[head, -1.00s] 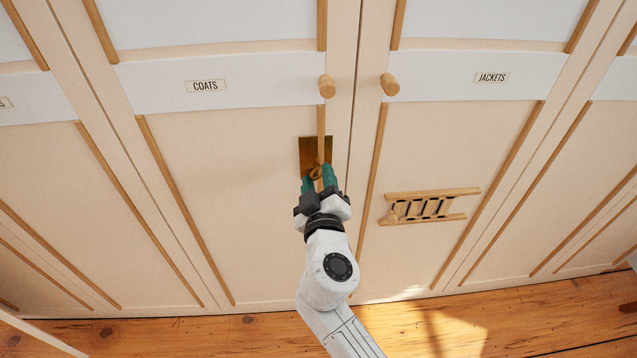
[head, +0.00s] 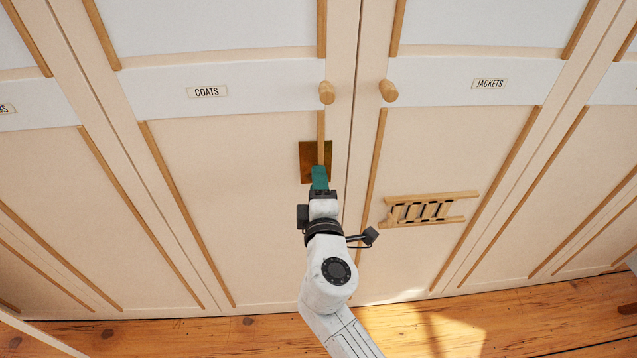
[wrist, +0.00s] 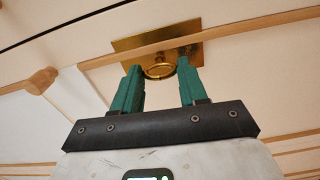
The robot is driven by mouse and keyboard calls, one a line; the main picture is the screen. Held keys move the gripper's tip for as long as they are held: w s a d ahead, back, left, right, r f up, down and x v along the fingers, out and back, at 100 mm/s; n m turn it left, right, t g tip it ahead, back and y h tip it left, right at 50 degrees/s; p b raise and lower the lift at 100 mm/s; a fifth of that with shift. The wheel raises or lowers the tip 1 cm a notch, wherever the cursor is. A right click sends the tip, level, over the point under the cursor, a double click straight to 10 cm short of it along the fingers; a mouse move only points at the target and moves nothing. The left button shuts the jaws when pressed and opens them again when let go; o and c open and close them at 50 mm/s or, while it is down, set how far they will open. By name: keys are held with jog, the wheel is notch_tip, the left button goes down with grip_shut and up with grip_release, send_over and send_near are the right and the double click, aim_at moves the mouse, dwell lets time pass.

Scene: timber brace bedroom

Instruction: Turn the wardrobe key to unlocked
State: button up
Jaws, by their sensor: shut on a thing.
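The brass lock plate (head: 308,158) is on the COATS door, near its right edge and below the door's round knob. It also shows in the wrist view (wrist: 128,44). The key's ring-shaped brass bow (wrist: 160,71) stands in front of the plate, between my green fingertips. My gripper (head: 320,174) is shut on the key, with one finger at each side of the bow in the wrist view (wrist: 159,76). In the head view my fingers are stacked one behind the other and hide the key. The key's shaft and the keyhole are hidden.
The COATS door's wooden knob (head: 327,92) and the JACKETS door's knob (head: 389,91) flank the door gap. A wooden slatted fitting (head: 430,208) sits on the JACKETS door, right of my wrist. Wooden strips run along the panels. The wood floor (head: 450,325) lies below.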

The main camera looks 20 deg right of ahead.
jog(key=shift+a+n, duration=0.1)
jog(key=shift+n, duration=0.4)
jog(key=o, duration=1.1)
jog(key=shift+c, duration=0.2)
jog(key=v, duration=1)
jog(key=shift+s+b, duration=0.35)
jog(key=shift+s, duration=0.05)
